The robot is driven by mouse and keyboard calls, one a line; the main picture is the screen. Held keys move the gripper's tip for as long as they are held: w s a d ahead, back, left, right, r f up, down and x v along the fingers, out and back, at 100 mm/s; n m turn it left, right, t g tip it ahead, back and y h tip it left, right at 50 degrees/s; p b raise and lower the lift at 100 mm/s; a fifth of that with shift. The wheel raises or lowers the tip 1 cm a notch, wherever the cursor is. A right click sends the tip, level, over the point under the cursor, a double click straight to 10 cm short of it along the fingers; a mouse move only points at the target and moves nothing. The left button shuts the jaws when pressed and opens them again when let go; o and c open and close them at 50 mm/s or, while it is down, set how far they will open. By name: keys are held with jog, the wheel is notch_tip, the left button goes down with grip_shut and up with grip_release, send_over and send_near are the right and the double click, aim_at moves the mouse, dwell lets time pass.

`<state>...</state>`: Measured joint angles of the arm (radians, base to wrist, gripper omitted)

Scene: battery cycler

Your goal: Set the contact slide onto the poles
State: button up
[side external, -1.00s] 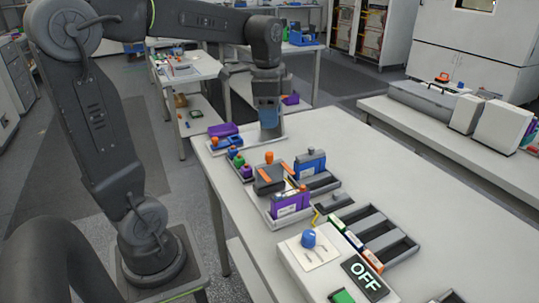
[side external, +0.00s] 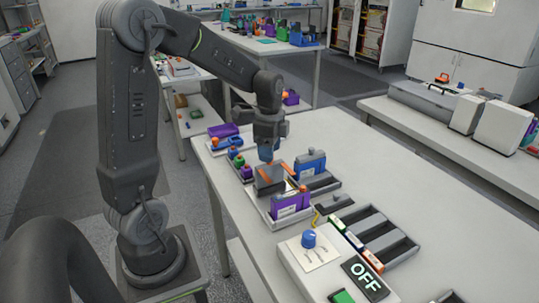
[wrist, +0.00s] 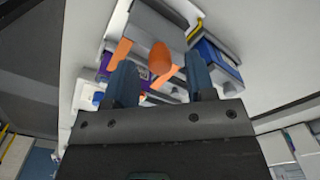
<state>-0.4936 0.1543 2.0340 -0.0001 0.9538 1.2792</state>
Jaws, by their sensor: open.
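The contact slide looks to be the grey block (side external: 268,181) with an orange knob and orange strips, in the tray (side external: 262,211) on the bench. A purple battery (side external: 289,204) stands in front of it and a blue battery (side external: 311,162) to its right. I cannot make out the poles.
Several small coloured pieces (side external: 238,160) stand in a rack left of the block. In front are a slotted grey rack (side external: 375,232) and a control panel with a blue dial (side external: 309,239) and an OFF display (side external: 364,278). The bench's right side is clear.

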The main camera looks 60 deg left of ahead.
jog(key=shift+f, duration=1)
grip_shut()
